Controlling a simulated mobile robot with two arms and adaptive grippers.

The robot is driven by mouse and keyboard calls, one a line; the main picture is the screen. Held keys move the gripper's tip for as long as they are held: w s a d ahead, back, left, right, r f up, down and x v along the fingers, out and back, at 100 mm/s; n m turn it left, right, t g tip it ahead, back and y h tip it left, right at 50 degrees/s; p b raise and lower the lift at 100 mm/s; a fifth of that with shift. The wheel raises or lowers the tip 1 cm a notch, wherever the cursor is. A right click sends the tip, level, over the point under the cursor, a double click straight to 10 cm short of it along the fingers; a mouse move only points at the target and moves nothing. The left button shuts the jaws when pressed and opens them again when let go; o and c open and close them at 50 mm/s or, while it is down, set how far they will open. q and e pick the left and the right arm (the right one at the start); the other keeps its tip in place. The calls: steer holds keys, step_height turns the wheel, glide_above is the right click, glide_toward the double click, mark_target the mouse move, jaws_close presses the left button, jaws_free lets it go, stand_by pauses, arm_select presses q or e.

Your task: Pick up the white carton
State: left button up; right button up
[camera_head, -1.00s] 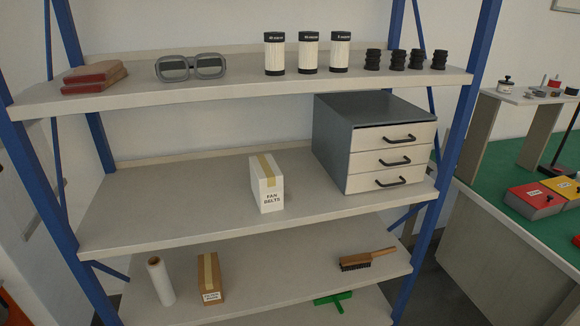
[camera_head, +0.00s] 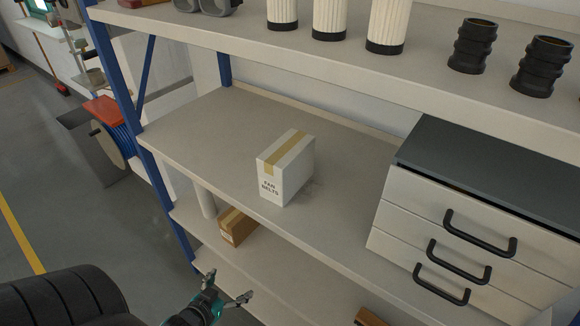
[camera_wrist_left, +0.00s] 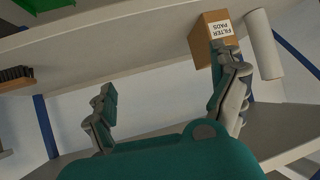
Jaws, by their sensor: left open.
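The white carton (camera_head: 286,168), labelled FAN BELTS and with a tan tape strip on top, stands upright on the middle shelf (camera_head: 215,140). My left gripper (camera_head: 229,288) is at the bottom of the head view, in front of the shelves and lower than the carton, well apart from it. Its fingers are spread and empty, as the left wrist view (camera_wrist_left: 165,95) also shows. The white carton is not in the left wrist view. My right gripper is not in view.
A grey drawer unit (camera_head: 480,165) stands right of the carton. The upper shelf (camera_head: 300,60) holds filters and black parts above. A brown carton (camera_head: 236,226) sits on the lower shelf; it shows in the wrist view (camera_wrist_left: 203,40) beside a white roll (camera_wrist_left: 262,45). A blue post (camera_head: 150,165) stands left.

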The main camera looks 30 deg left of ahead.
arm_select(q)
steer(key=w+r+t, duration=0.3)
steer(key=r+t, duration=0.1)
steer(key=r, duration=1.2)
steer(key=m+t+h, duration=0.2)
steer(key=t, duration=0.1)
glide_toward(269, 175)
steer(key=s, duration=0.2)
steer(key=w, duration=0.3)
steer(key=w+p, duration=0.1)
steer(key=w, duration=0.7)
steer(key=shift+d+r+p, duration=0.1)
steer(key=shift+r+p, duration=0.2)
steer(key=shift+p, duration=0.05)
steer(key=shift+w+f, duration=0.1)
steer(key=shift+w, duration=0.4)
steer(key=w+p, duration=0.1)
steer(key=w, duration=0.3)
steer(key=shift+w, duration=0.6)
steer(key=shift+s, duration=0.1)
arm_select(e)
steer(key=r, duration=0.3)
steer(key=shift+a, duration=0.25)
